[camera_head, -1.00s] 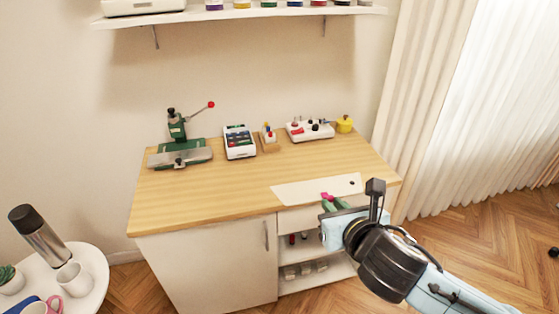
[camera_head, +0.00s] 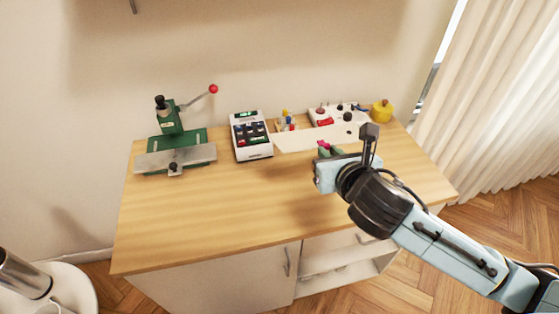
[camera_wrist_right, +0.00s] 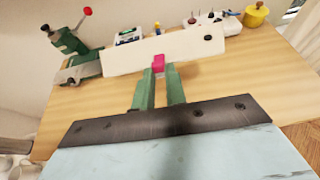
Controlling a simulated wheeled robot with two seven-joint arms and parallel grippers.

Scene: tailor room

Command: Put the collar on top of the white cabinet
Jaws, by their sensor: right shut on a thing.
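The collar (camera_head: 300,139) is a flat, cream strip with a dark button near its right end. My right gripper (camera_head: 324,149) is shut on the collar and holds it above the cabinet's wooden top. In the right wrist view the collar (camera_wrist_right: 120,56) stretches across ahead of the green fingers of the gripper (camera_wrist_right: 158,75), with a pink piece at their tips. The white cabinet (camera_head: 225,278) has a white front and a wooden top (camera_head: 205,210). My left gripper is not in view.
A green press (camera_head: 172,140) with a red-knobbed lever stands at the back left. A white keypad device (camera_head: 251,137), a small holder (camera_head: 285,124), a white box with knobs (camera_head: 337,114) and a yellow pot (camera_head: 381,111) line the back. The front left and middle of the top are clear.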

